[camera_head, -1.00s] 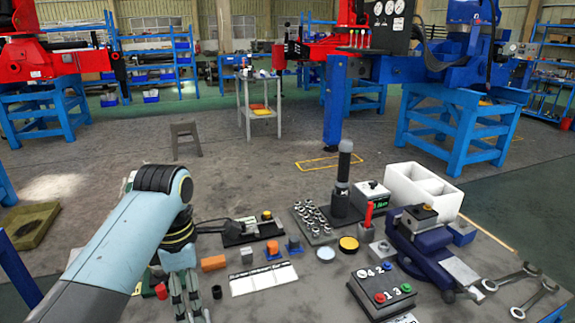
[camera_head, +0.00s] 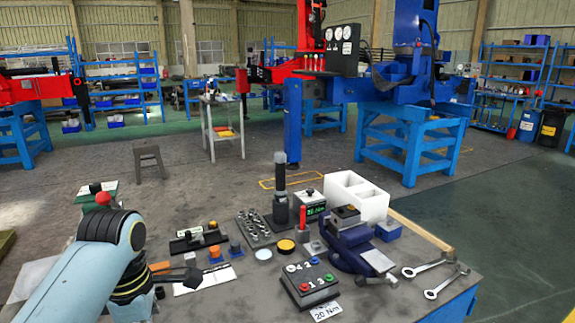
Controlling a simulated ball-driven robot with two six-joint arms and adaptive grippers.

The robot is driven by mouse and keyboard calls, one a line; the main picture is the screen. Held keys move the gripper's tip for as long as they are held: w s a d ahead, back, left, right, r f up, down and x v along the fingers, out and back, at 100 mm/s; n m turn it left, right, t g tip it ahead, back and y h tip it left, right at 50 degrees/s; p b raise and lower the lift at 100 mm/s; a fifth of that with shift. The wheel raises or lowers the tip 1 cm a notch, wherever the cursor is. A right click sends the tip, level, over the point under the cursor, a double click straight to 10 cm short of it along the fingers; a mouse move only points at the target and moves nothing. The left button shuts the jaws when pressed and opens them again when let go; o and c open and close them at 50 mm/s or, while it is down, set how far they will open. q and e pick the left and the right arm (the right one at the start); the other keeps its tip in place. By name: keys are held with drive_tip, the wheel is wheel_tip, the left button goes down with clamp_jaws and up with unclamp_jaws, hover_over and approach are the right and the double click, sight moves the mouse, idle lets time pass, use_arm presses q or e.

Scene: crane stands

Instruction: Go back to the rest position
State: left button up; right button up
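My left arm comes in from the bottom left, its wrist bent down at the table's left edge. A dark slender part, seemingly my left gripper (camera_head: 192,277), reaches right from beside the wrist, over a white sheet (camera_head: 222,274). The arm hides much of it, and whether its fingers are apart cannot be made out. No held object can be made out. My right arm and gripper are not in view. The worktable (camera_head: 385,300) holds a socket tray (camera_head: 243,229), a blue vise (camera_head: 350,243) and a black button box (camera_head: 308,287).
An orange block (camera_head: 160,266) lies close to the wrist. A tall black tool (camera_head: 280,190), a small display box (camera_head: 310,204) and a white divided bin (camera_head: 357,195) stand at the back. Two wrenches (camera_head: 436,275) lie at the right. Open floor surrounds the table.

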use_arm(q)
drive_tip(key=s+a+r+m+t, duration=0.2)
drive_tip(key=s+r+m, duration=0.2)
drive_tip(key=s+m, duration=0.7)
drive_tip(key=s+a+r+m+t, duration=0.1)
drive_tip(key=s+a+r+m, duration=0.15)
drive_tip(key=s+m, duration=0.85)
drive_tip(key=s+a+f+g+b, duration=0.1)
drive_tip(key=s+f+b, duration=0.1)
drive_tip(key=f, duration=1.4)
drive_tip(key=s+a+f+b, duration=0.1)
drive_tip(key=f+b, duration=0.1)
drive_tip(key=f, duration=1.4)
drive_tip(key=s+f+g+b, duration=0.1)
drive_tip(key=s+f+b, duration=0.2)
drive_tip(key=s+f, duration=1.3)
drive_tip(key=shift+s+a+f+y, duration=0.3)
drive_tip(key=shift+s+a, duration=0.1)
drive_tip(key=shift+s, duration=0.3)
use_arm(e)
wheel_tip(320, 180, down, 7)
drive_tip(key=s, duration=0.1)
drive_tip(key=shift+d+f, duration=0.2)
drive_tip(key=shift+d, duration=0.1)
use_arm(q)
drive_tip(key=shift+g, duration=0.3)
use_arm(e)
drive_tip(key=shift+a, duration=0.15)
